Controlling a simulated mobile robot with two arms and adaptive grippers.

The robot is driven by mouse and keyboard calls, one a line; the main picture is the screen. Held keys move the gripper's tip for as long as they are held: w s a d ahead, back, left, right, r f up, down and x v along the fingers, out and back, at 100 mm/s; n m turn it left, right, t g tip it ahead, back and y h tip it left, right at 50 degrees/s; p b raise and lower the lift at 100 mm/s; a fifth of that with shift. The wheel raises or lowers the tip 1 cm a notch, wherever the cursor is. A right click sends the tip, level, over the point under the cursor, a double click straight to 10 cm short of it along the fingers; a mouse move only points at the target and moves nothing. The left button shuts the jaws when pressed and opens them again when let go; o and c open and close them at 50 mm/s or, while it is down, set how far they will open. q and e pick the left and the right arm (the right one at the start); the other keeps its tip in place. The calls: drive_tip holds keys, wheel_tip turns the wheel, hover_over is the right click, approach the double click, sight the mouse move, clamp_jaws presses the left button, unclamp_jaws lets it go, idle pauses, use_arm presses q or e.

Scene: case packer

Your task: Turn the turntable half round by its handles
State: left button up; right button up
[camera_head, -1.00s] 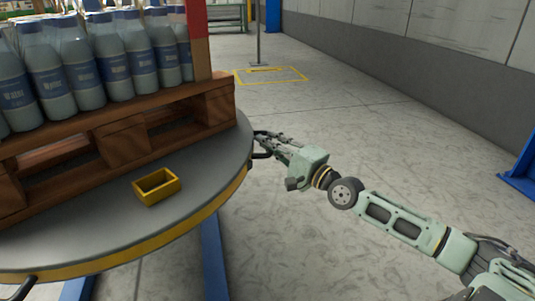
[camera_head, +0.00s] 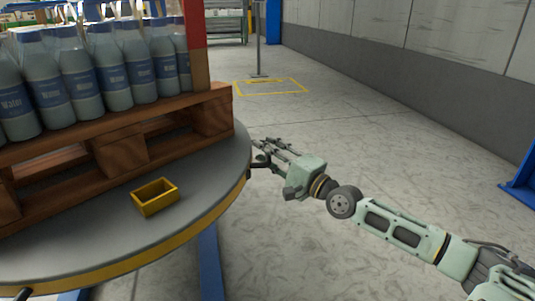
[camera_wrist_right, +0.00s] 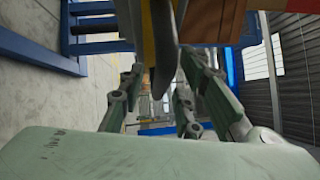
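The turntable (camera_head: 100,244) is a round grey disc with a yellow rim, at the left of the head view. It bears a wooden pallet (camera_head: 120,150) of water bottles (camera_head: 80,88) and a small yellow open box (camera_head: 155,197). One dark handle (camera_head: 261,172) stands out from its right edge, partly covered by my right gripper (camera_head: 262,148). Another handle (camera_head: 22,295) shows at the bottom left. In the right wrist view the fingers (camera_wrist_right: 158,100) are apart, with a dark curved part (camera_wrist_right: 163,60) between them; contact is unclear. My left gripper is not in view.
Blue legs (camera_head: 209,260) stand under the turntable. Grey floor is free to the right, with a yellow floor marking (camera_head: 270,87) and a post (camera_head: 258,40) behind. A grey wall (camera_head: 430,70) and a blue frame (camera_head: 522,180) bound the right side.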

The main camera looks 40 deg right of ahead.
drive_tip(key=v, duration=1.2)
idle(0.5)
drive_tip(key=shift+d, duration=0.15)
